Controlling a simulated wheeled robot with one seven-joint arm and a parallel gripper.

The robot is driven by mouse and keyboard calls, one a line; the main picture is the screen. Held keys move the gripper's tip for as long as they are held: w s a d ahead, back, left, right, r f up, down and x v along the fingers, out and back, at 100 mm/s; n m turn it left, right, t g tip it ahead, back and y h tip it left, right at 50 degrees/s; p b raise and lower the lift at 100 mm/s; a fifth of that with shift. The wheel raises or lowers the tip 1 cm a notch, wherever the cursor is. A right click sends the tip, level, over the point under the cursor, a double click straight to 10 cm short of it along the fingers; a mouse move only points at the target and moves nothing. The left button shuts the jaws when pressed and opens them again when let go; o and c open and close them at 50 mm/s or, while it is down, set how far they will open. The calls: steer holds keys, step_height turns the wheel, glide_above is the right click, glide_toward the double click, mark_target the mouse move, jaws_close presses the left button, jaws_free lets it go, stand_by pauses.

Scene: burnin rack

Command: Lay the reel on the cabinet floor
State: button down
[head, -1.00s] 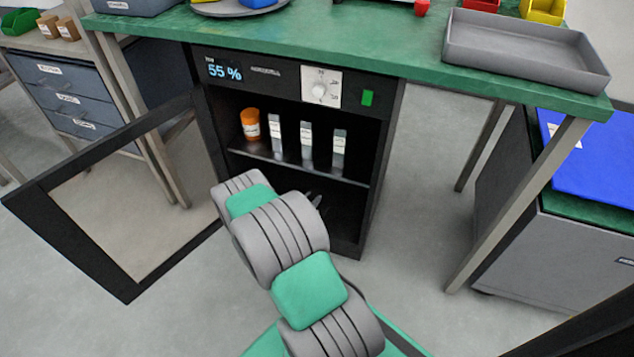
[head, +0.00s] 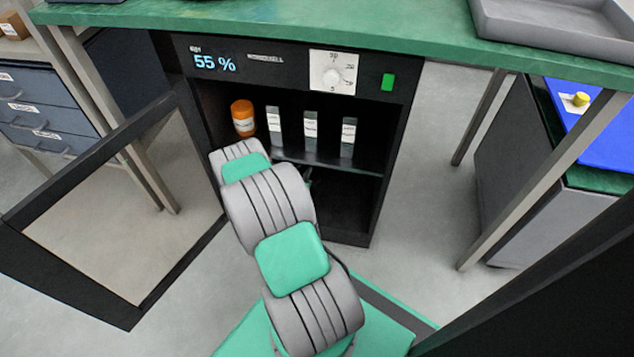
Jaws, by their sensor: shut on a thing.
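The cabinet (head: 288,58) stands under the green bench with its front open. My arm reaches into its lower compartment, below the shelf. Only a small dark part of my gripper (head: 307,178) shows past the arm, just under the shelf edge. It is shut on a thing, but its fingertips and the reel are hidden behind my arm. The visible right part of the cabinet floor (head: 350,232) is dark and looks bare.
On the shelf (head: 330,163) stand an orange jar (head: 243,118) and several grey labelled packs (head: 311,128). The framed door (head: 95,165) hangs open to the left. A bench leg (head: 545,185) and a grey cabinet (head: 520,190) stand to the right.

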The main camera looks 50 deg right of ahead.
steer(key=s+d+f+b, duration=0.1)
steer(key=f, duration=0.1)
steer(key=s+d+f, duration=0.1)
steer(key=d+f, duration=0.1)
steer(key=d+f+b, duration=0.1)
steer(key=shift+s+d+f+b, duration=0.35)
steer(key=shift+s+f, duration=0.05)
steer(key=f, duration=0.1)
steer(key=f+b, duration=0.2)
steer(key=f, duration=0.1)
steer(key=shift+s+d, duration=0.2)
steer(key=shift+d, duration=0.1)
steer(key=shift+r, duration=0.15)
steer(key=c, duration=1.2)
jaws_free()
